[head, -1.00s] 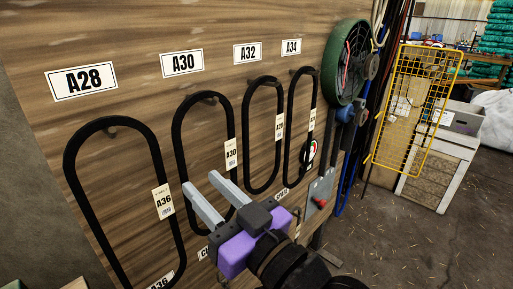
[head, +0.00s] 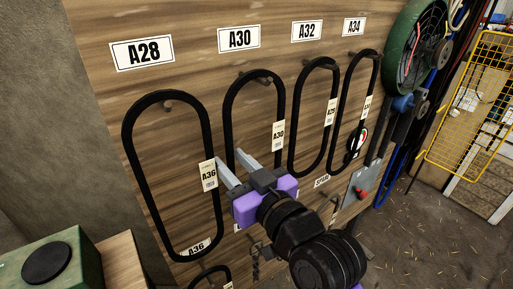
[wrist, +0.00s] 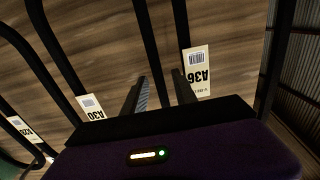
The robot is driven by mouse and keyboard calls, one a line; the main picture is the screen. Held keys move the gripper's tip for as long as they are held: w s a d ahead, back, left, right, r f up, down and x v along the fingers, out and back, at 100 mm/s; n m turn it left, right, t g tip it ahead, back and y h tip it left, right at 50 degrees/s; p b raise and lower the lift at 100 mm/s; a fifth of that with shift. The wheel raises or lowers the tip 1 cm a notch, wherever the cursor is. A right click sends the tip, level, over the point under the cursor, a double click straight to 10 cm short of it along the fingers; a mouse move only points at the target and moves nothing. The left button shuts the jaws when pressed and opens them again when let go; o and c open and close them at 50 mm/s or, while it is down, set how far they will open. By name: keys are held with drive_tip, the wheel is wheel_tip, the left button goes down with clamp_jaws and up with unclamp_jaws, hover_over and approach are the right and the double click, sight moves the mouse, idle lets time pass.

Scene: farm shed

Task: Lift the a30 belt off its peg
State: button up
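The A30 belt (head: 283,102) is a black loop hanging on a peg (head: 262,77) below the A30 sign (head: 239,38). Its right strand carries a tag reading A30 (head: 278,136), which also shows in the wrist view (wrist: 90,107). My gripper (head: 230,158) is open in front of the belt's lower left part, its fingers pointing at the board. In the wrist view a black strand, apparently this belt's left one (wrist: 148,40), lies in line with the gap between my fingers (wrist: 161,85). I cannot tell if they touch it. My gripper hides the belt's lower end.
A belt tagged A36 (head: 127,130) hangs close on the left, under the A28 sign (head: 142,53). Two more belts hang to the right under A32 (head: 306,31) and A34 (head: 354,27). A green fan (head: 408,60) is further right. A green box (head: 85,265) stands lower left.

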drive_tip(key=shift+w+a, duration=0.15)
clamp_jaws()
drive_tip(key=shift+r, duration=0.1)
wheel_tip(320, 180, up, 20)
drive_tip(key=shift+f+p, duration=0.1)
drive_tip(key=shift+p, duration=0.2)
idle(0.5)
drive_tip(key=shift+f, duration=0.2)
